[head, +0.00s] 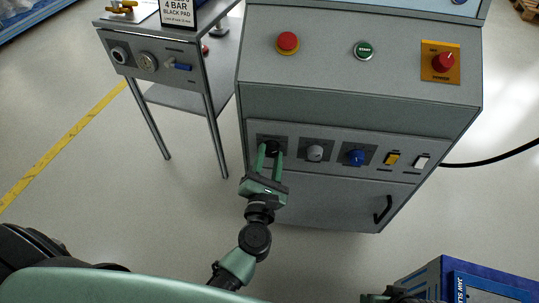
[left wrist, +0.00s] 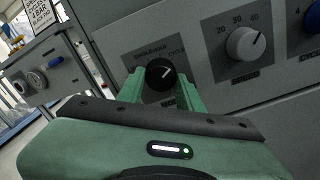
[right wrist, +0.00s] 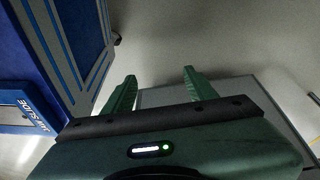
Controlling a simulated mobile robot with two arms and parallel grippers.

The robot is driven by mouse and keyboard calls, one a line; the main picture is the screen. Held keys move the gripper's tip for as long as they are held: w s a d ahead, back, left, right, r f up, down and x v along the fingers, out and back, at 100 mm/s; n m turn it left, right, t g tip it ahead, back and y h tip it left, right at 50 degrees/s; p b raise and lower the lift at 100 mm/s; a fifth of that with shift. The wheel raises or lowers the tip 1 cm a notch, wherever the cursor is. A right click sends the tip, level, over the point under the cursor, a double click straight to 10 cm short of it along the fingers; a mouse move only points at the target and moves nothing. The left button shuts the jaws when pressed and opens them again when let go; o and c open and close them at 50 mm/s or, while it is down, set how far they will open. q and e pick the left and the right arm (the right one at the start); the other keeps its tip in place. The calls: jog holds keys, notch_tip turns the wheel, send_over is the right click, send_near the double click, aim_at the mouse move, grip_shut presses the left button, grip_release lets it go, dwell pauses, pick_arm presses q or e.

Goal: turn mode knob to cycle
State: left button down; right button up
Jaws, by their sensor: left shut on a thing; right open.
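The black mode knob (head: 271,147) is at the left end of the grey cabinet's lower control panel (head: 330,141). In the left wrist view the knob (left wrist: 161,74) has a white pointer line slanting to the upper right, toward a label that seems to read CYCLE. My left gripper (head: 270,156) is shut on the knob, with one green finger on each side of it; the fingers hide part of its rim. My right gripper (right wrist: 160,80) is open and empty in the right wrist view, low beside a blue box.
Right of the mode knob are a grey dial (head: 315,153), a blue knob (head: 355,158) and yellow (head: 392,159) and white (head: 421,162) switches. Red (head: 288,42) and green (head: 364,50) buttons sit on top. A blue box (head: 450,280) stands lower right; a side table (head: 160,62) stands left.

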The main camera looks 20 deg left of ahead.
pick_arm(q)
jog(key=c, duration=0.9)
grip_release()
jog(key=shift+c, duration=0.2)
jog(key=shift+s, duration=0.1)
jog(key=shift+s+d, duration=0.15)
jog(key=shift+s, duration=0.2)
jog(key=s+d, duration=0.1)
jog(key=s, duration=0.5)
jog(key=shift+s, duration=0.4)
pick_arm(e)
jog(key=shift+v, duration=1.05)
pick_arm(q)
jog(key=shift+d, duration=0.1)
pick_arm(e)
jog(key=shift+w, duration=0.15)
